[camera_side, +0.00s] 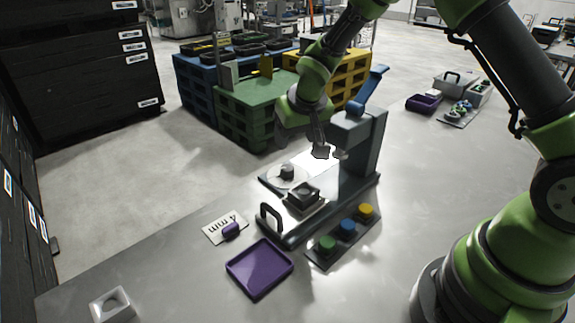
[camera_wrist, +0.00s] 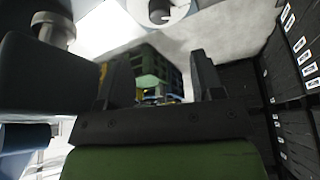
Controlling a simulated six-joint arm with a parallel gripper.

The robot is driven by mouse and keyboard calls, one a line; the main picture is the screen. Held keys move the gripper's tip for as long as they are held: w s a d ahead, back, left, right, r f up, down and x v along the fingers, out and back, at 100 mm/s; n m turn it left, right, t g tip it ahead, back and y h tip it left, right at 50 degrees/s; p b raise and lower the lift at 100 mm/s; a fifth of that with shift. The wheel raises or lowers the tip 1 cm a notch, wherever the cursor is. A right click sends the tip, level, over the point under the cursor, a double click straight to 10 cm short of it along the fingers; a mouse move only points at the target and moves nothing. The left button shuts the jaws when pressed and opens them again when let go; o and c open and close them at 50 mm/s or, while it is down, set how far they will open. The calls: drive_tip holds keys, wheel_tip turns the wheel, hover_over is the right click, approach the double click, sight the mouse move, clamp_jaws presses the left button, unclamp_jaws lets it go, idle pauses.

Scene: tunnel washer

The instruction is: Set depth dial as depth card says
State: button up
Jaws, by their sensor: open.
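The depth dial (camera_side: 287,174) is a white disc with a dark knob, on the left of the press base. It also shows at the top of the wrist view (camera_wrist: 160,12). Its marks are too small to read. My gripper (camera_side: 320,151) is open and empty, above and to the right of the dial, beside the press head. Its two dark fingers are apart in the wrist view (camera_wrist: 161,65).
The grey press (camera_side: 362,150) with a blue lever (camera_side: 370,90) stands close to the gripper. A fixture (camera_side: 304,197) sits on its base. Green, blue and yellow buttons (camera_side: 347,228) are in front. A purple tray (camera_side: 259,269) and white block (camera_side: 112,304) lie on the table.

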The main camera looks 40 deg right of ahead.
sight(287, 167)
drive_tip(key=x, duration=1.1)
drive_tip(key=shift+w+d+f, duration=0.1)
drive_tip(key=shift+w+f, duration=0.05)
drive_tip(key=shift+f, duration=0.05)
drive_tip(key=c, duration=0.9)
